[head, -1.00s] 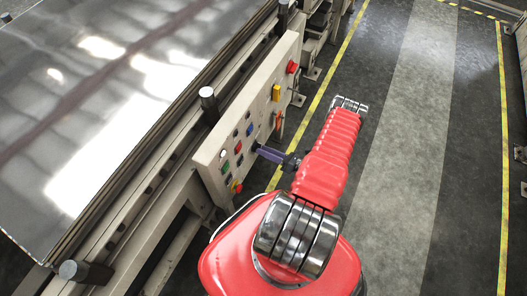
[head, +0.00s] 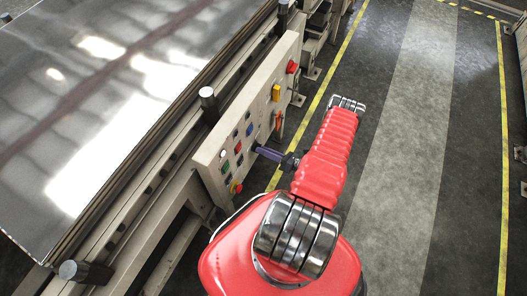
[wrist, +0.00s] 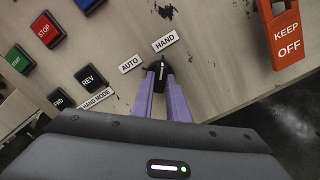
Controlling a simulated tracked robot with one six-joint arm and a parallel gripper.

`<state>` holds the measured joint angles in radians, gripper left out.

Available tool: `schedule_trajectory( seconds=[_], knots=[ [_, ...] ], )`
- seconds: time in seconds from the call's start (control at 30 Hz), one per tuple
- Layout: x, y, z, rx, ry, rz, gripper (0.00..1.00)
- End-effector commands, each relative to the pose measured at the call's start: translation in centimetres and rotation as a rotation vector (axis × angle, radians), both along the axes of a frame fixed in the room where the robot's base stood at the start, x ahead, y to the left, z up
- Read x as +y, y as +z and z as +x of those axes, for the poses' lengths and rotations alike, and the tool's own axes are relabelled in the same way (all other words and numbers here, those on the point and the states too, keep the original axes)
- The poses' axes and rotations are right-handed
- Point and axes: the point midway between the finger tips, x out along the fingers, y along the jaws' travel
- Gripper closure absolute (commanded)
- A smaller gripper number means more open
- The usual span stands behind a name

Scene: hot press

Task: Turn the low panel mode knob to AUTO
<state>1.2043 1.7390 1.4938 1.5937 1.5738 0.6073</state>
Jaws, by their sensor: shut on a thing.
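The mode knob (wrist: 160,70) is small and black, on the beige panel (wrist: 215,85) in the wrist view. Its white pointer line aims up toward the HAND label (wrist: 165,41). The AUTO label (wrist: 131,63) is to the left of the knob. My gripper (wrist: 161,76) has two purple fingers, one on each side of the knob, shut on it. In the head view my gripper (head: 258,149) reaches left to the panel face (head: 209,157). The knob is hidden there by the fingers.
In the wrist view, a red STOP button (wrist: 47,30), a black REV button (wrist: 91,80) and a blue button (wrist: 87,3) are left of the knob. An orange KEEP OFF tag (wrist: 283,35) hangs at right. A grey floor (head: 400,150) lies right of the panel.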

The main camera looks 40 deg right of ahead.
Motion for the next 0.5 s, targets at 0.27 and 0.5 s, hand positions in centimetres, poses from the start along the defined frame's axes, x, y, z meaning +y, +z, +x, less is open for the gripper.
schedule_trajectory(
  seconds=[0.27, 0.5],
  knots=[
    [0.01, -0.06, -0.08, -0.004, -0.002, -0.015, 1.0],
    [-0.07, -0.07, -0.08, -0.031, -0.002, -0.092, 1.0]
  ],
)
